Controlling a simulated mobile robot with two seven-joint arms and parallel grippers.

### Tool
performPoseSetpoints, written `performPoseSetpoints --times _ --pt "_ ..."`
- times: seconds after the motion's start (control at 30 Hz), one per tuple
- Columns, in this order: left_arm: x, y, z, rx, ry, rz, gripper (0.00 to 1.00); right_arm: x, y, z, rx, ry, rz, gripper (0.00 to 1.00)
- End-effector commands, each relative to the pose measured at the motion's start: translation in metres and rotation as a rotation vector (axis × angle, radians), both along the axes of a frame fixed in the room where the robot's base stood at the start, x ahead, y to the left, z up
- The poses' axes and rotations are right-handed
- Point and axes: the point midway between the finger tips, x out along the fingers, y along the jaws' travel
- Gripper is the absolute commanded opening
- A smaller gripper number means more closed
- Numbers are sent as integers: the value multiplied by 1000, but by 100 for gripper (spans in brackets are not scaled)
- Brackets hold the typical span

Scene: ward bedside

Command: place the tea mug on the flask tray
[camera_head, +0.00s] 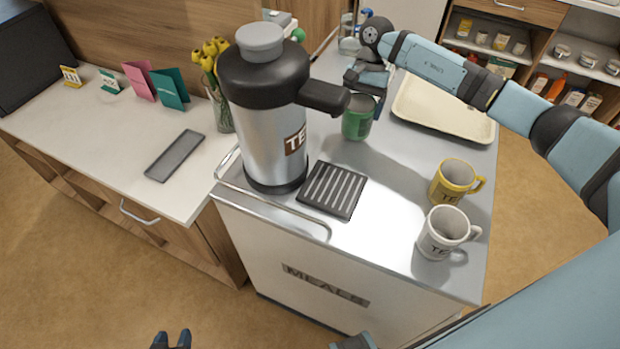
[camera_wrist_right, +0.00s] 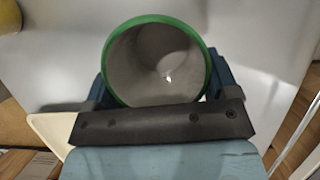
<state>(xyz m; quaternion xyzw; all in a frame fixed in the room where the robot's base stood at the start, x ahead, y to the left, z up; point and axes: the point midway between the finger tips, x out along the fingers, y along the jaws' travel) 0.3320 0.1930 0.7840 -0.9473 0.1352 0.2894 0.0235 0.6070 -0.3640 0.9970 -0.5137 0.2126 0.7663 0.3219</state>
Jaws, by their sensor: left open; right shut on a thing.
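My right gripper (camera_head: 366,98) reaches in from the right side and is shut on a green mug (camera_head: 356,120), upright over the steel trolley top behind the slatted tray. In the right wrist view the mug (camera_wrist_right: 158,62) is empty, its round green rim between the fingers. I cannot tell whether its base touches the trolley. The dark slatted flask tray (camera_head: 332,190) lies bare in front of the steel flask (camera_head: 270,130). A yellow mug (camera_head: 452,183) and a white mug (camera_head: 442,236), both with lettering, stand on the right. My left gripper (camera_head: 172,341) is open and empty at the bottom edge.
A cream tray (camera_head: 408,112) lies at the trolley's back right. The flask's spout overhangs towards the green mug. A rail (camera_head: 275,214) runs along the trolley's left front. The trolley's front middle is clear.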

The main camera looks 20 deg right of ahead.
Motion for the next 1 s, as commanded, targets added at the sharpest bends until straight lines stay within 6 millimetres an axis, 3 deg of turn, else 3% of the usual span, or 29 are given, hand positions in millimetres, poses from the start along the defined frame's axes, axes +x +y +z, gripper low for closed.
performPoseSetpoints --times 0.17,0.6,1.0 --pt "-1 0 -1 0 5 1 43 -5 -5 -4 -2 6 -47 49" --pt "-6 0 19 10 -4 -6 43 -75 73 -1 -1 5 -47 49" --pt "-5 0 29 11 -5 -7 43 -101 102 -3 -2 5 -49 49"
